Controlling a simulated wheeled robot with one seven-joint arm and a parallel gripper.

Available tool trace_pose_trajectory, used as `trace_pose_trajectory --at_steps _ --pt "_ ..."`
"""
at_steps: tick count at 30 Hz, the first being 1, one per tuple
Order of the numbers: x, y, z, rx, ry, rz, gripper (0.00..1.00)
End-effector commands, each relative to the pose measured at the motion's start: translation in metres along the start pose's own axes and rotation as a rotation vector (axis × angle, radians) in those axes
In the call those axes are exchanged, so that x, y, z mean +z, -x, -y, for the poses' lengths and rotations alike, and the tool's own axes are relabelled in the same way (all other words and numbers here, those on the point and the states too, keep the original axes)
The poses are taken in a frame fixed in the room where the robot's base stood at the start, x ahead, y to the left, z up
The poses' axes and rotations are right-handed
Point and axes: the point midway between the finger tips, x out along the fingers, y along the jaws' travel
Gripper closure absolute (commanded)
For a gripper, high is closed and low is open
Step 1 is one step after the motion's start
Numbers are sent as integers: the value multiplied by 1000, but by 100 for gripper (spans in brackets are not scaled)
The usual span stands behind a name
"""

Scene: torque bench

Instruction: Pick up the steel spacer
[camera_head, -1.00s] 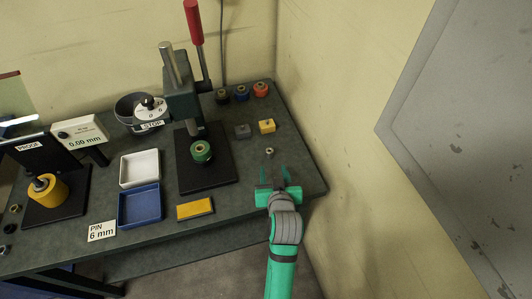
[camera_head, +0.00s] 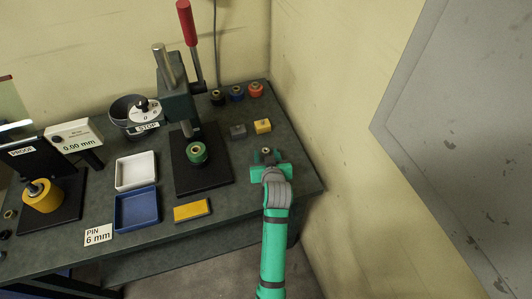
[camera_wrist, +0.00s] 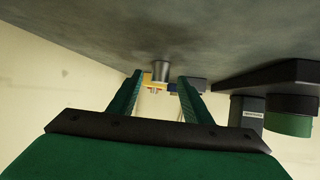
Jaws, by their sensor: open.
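The steel spacer (camera_head: 266,151) is a small grey metal cylinder on the right part of the dark bench top. It also shows in the wrist view (camera_wrist: 161,72), where the picture is upside down, with the bench at the top. My green gripper (camera_head: 267,157) is open and low over the bench, with its fingers pointing at the back. In the wrist view my gripper (camera_wrist: 160,84) has one finger on each side of the spacer's line, with a gap to each. I cannot tell how deep the spacer lies between the fingertips.
A yellow block (camera_head: 262,126) and a dark grey block (camera_head: 238,131) stand behind the spacer. The press base (camera_head: 205,179) with a green part (camera_head: 196,152) is to the left. A yellow bar (camera_head: 192,211) lies front left. The wall is close on the right.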

Motion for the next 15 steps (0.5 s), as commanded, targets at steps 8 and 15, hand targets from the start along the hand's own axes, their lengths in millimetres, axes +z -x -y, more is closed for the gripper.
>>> trace_pose_trajectory --at_steps 8,15 --pt "0 -14 0 0 1 0 55" --pt "0 -13 0 0 0 0 84"
